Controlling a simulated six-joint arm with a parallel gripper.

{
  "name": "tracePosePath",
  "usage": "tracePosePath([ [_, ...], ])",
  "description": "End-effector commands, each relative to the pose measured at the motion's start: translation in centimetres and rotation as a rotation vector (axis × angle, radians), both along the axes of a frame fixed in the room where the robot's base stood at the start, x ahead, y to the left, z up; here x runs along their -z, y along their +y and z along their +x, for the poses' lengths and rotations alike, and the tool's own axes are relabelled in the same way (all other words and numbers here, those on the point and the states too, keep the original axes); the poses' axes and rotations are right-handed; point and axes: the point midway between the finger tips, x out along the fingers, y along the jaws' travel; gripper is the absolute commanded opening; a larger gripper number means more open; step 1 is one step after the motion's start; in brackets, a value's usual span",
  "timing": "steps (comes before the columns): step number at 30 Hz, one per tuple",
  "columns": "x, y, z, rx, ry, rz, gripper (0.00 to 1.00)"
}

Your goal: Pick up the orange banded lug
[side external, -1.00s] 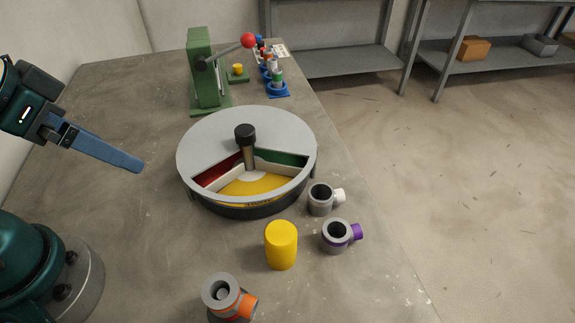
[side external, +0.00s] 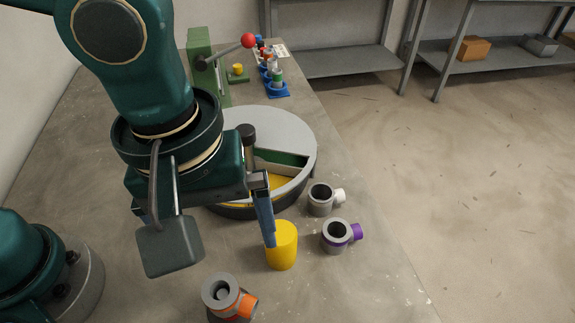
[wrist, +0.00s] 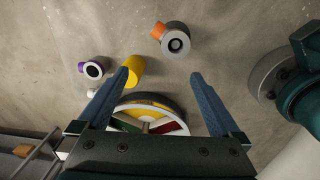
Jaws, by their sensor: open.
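The orange banded lug (side external: 225,297) is a grey ring-shaped piece with a side stub banded in orange. It stands at the front of the table in the side view, and at the top in the wrist view (wrist: 175,42). My gripper (wrist: 160,72) is open and empty, its blue fingers wide apart. In the side view one blue finger (side external: 264,212) shows in front of the yellow cylinder; whether they touch I cannot tell. The lug is beyond the fingertips, not between them.
A yellow cylinder (side external: 283,247) stands near the lug. A purple banded lug (side external: 337,236) and a white banded lug (side external: 321,199) are at the right. The round sectored tray (side external: 300,136) stands behind. A green lever press (side external: 199,62) is at the back.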

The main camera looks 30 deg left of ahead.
Motion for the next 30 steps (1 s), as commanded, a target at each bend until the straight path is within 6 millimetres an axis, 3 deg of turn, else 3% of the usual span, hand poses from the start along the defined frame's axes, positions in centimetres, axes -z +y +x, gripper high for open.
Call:
tracePosePath([
  [2, 1.3, -1.2, -1.5, 0.07, 0.028, 0.032, 1.0],
  [6, 2.4, -1.6, -2.8, 0.12, 0.049, 0.06, 1.0],
  [18, 6.7, -1.6, -2.9, 0.124, 0.048, 0.059, 1.0],
  [29, 7.3, -1.6, -2.9, 0.123, 0.046, 0.056, 1.0],
  [30, 7.3, -1.6, -2.8, 0.123, 0.046, 0.056, 0.85],
])
